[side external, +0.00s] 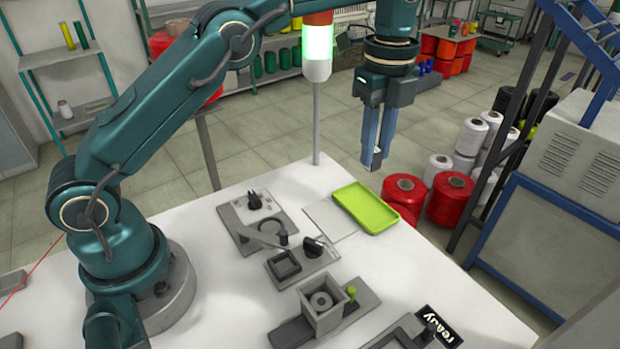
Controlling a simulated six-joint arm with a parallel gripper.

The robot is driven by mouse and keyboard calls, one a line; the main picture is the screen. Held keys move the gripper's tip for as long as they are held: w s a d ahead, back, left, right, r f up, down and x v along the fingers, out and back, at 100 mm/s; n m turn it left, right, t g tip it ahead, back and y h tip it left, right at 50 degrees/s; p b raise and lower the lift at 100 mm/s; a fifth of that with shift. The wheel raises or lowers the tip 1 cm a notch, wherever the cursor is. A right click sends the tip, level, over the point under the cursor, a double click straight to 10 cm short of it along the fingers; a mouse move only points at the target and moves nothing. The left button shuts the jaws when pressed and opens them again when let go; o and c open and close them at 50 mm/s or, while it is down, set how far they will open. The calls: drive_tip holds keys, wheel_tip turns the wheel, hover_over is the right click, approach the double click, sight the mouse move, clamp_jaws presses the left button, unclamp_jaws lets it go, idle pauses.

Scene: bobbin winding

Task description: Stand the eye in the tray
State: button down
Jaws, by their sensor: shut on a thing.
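The lime-green tray (366,206) lies flat at the far right corner of the white table, and no object shows inside it. My gripper (374,158) points down, high above the table, and appears in the picture just above the tray's far edge. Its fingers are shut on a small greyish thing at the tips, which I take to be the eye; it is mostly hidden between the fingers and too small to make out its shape. It is clear of the tray.
A pale flat plate (328,219) lies left of the tray. Grey fixtures, a square box with a round core (322,304) and a "ready" sign (436,325) stand nearer. A signal lamp (317,45) on a pole rises at the table's back. Red spools (450,197) stand beyond the table.

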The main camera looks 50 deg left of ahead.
drive_tip(key=shift+n, duration=0.3)
drive_tip(key=shift+w+a+f, duration=0.3)
drive_tip(key=shift+w+f, duration=0.05)
drive_tip(key=shift+f, duration=1.25)
drive_tip(key=shift+w+a+f, duration=0.25)
drive_tip(key=shift+w+f, duration=0.1)
drive_tip(key=shift+f, duration=1.2)
drive_tip(key=shift+w+a+f, duration=0.3)
drive_tip(key=shift+w+f, duration=0.05)
drive_tip(key=shift+f, duration=1.25)
drive_tip(key=shift+f, duration=0.6)
drive_tip(key=shift+f, duration=0.3)
drive_tip(key=c, duration=0.6)
unclamp_jaws()
